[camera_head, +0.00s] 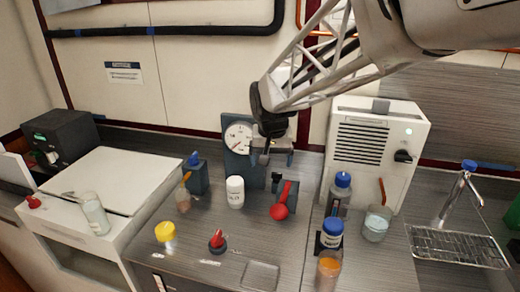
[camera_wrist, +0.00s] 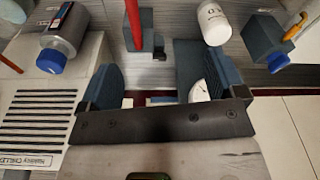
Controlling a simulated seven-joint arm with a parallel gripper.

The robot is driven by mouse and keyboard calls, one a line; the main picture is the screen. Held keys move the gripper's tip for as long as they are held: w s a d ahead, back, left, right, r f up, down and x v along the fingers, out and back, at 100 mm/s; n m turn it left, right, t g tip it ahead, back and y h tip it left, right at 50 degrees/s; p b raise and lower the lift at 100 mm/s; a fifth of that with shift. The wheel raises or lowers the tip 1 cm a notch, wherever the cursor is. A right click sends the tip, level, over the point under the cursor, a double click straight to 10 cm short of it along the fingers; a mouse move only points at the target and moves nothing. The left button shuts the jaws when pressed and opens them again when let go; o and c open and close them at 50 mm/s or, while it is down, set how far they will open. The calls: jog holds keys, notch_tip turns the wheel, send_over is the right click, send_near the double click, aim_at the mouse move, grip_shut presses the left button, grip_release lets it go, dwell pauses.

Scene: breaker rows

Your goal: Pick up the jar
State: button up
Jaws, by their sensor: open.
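Several containers could be the jar. A white labelled jar (camera_head: 235,192) stands upright on the counter, left of centre; it also shows at the top of the wrist view (camera_wrist: 213,24). A small yellow-lidded jar (camera_head: 165,233) stands nearer the front. A blue-lidded white jar (camera_head: 330,232) stands right of centre, with an orange-filled container (camera_head: 328,268) in front of it. My gripper (camera_head: 277,157) is open and empty, above the back of the counter, in front of the dial gauge. It is higher than the white jar and to its right, touching none of the containers.
The gauge (camera_head: 238,138) stands behind the white jar. A red-handled lever (camera_head: 280,209) is close on the right. A blue-capped bottle (camera_head: 340,190) and a beaker (camera_head: 376,224) stand before the white vented box (camera_head: 365,150). A red knob (camera_head: 217,240) is in front.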

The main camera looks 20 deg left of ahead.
jog(key=w+a+f, duration=0.1)
jog(key=a+f, duration=0.2)
jog(key=a, duration=0.5)
jog(key=w+a+f, duration=0.1)
jog(key=a+f, duration=0.2)
jog(key=a, duration=0.5)
jog(key=n, duration=0.2)
send_near(181, 193)
jog(key=shift+s+d+g, duration=0.3)
jog(key=shift+s+d, duration=0.25)
jog(key=shift+d, duration=0.05)
jog(key=shift+w+f, duration=0.15)
jog(key=shift+f, duration=1.1)
jog(key=shift+f, duration=0.1)
jog(key=shift+w+f, duration=0.15)
jog(key=shift+f, duration=2.35)
jog(key=shift+c, duration=0.4)
jog(key=c, duration=1)
